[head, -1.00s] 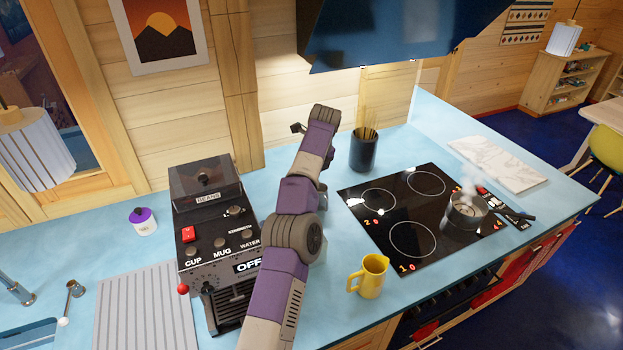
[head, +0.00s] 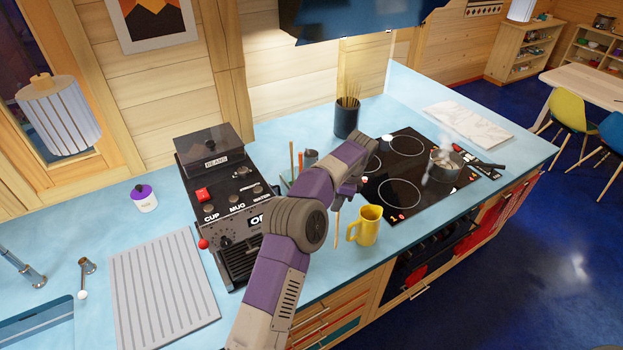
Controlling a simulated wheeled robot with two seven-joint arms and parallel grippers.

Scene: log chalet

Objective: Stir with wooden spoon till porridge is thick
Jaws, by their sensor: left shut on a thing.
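The small pot (head: 446,166) stands on the right part of the black hob (head: 410,150), with steam rising from it and its dark handle pointing right. Its contents are blurred by the steam. My left gripper (head: 346,190) is left of the hob, partly hidden behind my own forearm. It is shut on the wooden spoon (head: 337,232), whose thin pale shaft hangs down below it, behind the yellow jug's left side. The spoon is well apart from the pot. My right gripper is not in view.
A yellow jug (head: 369,225) stands close to the spoon, in front of the hob. A dark pot of thin sticks (head: 346,119) is behind.

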